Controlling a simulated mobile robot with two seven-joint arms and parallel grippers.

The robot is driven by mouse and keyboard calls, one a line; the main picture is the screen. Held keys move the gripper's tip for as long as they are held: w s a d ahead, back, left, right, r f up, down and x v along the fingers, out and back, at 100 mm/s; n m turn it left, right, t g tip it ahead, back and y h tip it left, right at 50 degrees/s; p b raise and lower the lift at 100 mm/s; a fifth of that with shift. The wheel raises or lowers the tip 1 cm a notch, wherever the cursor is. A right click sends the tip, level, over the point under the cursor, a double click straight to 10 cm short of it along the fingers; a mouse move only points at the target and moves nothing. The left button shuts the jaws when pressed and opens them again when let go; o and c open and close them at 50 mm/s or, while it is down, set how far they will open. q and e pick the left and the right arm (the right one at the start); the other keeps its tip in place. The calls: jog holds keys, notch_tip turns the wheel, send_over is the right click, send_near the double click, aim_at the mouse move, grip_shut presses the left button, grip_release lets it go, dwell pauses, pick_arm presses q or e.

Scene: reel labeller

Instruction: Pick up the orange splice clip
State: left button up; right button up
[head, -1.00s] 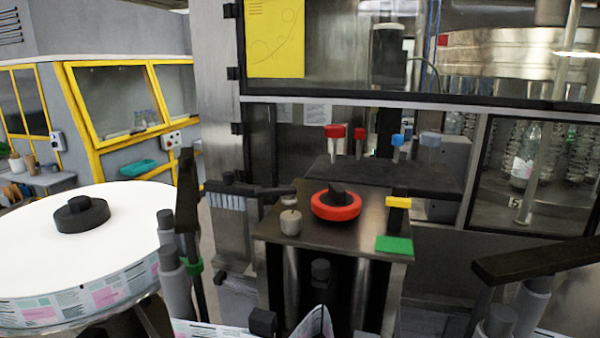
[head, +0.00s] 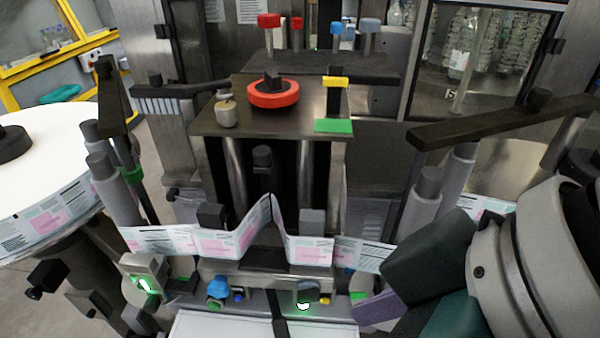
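I cannot clearly make out an orange splice clip. A red-orange ring with a black hub (head: 273,94) lies on the metal table, but it looks like a roll. A tiny yellowish part (head: 325,299) sits on the lower ledge, too small to identify. My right arm comes in at the lower right. Its dark and teal end parts, with a purple piece (head: 377,311), lie beside the ledge's right end; the fingers cannot be told apart. I see nothing held. My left gripper is out of view.
A printed label web (head: 220,240) runs across the front, between grey rollers. The metal table (head: 215,122) carries a pale knobbed weight (head: 226,113), a yellow block (head: 335,82) and a green pad (head: 333,126). A dark bar (head: 500,122) juts out at right. A blue knob (head: 218,287) sits on the ledge.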

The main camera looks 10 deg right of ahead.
notch_tip(320, 180, down, 21)
jog(key=a+n+g+h+b, duration=0.25)
jog(key=n+b, duration=0.45)
jog(key=b, duration=1.4)
jog(key=shift+n+g+h, duration=0.4)
jog(key=shift+g+h, duration=0.25)
jog(key=shift+h, duration=0.2)
jog(key=d+f+b, duration=0.1)
jog(key=b, duration=0.1)
jog(key=w+d+f+b, duration=0.1)
jog(key=d+f+b, duration=0.1)
jog(key=b, duration=0.1)
jog(key=d+f+b, duration=0.1)
jog(key=f+b, duration=0.1)
jog(key=shift+w+d+f, duration=0.2)
jog(key=shift+w+d, duration=0.2)
jog(key=shift+d+f+b, duration=0.15)
jog(key=shift+f+b, duration=0.05)
jog(key=shift+b, duration=0.15)
notch_tip(320, 180, down, 9)
jog(key=shift+f+b, duration=0.2)
jog(key=shift+b, duration=0.35)
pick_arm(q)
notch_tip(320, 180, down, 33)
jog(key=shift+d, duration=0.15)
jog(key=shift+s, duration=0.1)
pick_arm(e)
grip_shut()
